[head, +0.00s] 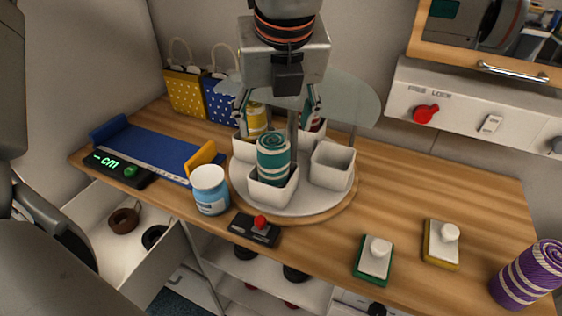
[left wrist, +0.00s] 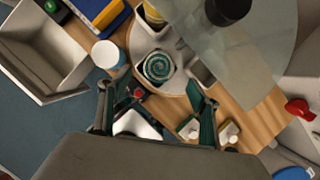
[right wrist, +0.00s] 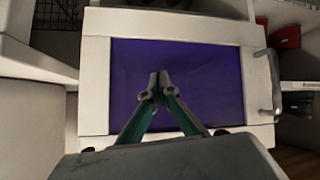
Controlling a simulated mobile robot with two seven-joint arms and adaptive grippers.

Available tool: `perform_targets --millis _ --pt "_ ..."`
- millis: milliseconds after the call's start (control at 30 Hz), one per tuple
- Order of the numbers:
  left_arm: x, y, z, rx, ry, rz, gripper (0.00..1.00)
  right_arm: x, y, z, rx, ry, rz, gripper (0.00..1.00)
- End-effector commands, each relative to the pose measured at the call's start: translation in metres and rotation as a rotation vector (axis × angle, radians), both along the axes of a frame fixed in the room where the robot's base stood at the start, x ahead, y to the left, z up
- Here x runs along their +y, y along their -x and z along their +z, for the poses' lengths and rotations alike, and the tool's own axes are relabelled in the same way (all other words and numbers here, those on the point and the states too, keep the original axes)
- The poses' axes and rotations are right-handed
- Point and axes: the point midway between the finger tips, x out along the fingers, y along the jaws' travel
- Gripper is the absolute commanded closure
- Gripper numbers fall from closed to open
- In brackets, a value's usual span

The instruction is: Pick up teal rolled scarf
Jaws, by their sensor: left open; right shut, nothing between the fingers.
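The teal rolled scarf (head: 273,150), with pale stripes, stands upright in the front white square cup (head: 273,192) on the round turntable (head: 320,207). Its spiral top shows in the left wrist view (left wrist: 158,67). My left gripper (head: 279,122) is open and points down. Its fingers are spread to either side, above and apparently behind the scarf in the head view. In the left wrist view the scarf lies beyond the gap between the fingertips (left wrist: 156,95), with nothing held. My right gripper (right wrist: 158,88) is shut and empty, in front of a purple panel; the head view does not show it.
A yellow roll (head: 257,118) stands in another cup; the right cup (head: 332,165) is empty. A clear pane (head: 350,97) rises behind the scarf. A blue-and-white jar (head: 210,190) and a joystick box (head: 255,229) stand close in front.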

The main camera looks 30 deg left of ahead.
Motion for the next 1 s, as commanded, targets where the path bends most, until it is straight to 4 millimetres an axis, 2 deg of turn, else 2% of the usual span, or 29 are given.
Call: perform_targets --millis 100,367,700,1000 --pt "0.006 -0.003 -0.002 -0.012 -0.007 0.018 0.38 0.0 0.0 -0.002 0.002 0.001 0.0 1.0" --pt "0.011 -0.009 -0.027 -0.01 -0.007 0.016 0.38 -0.002 0.003 -0.008 0.01 0.007 0.001 1.0" --pt "0.02 -0.02 -0.068 -0.01 -0.006 0.017 0.38 -0.003 0.004 -0.014 0.015 0.013 0.001 1.0" --pt "0.02 -0.021 -0.07 -0.013 -0.005 0.016 0.38 -0.003 0.002 -0.011 0.009 0.013 0.002 1.0"
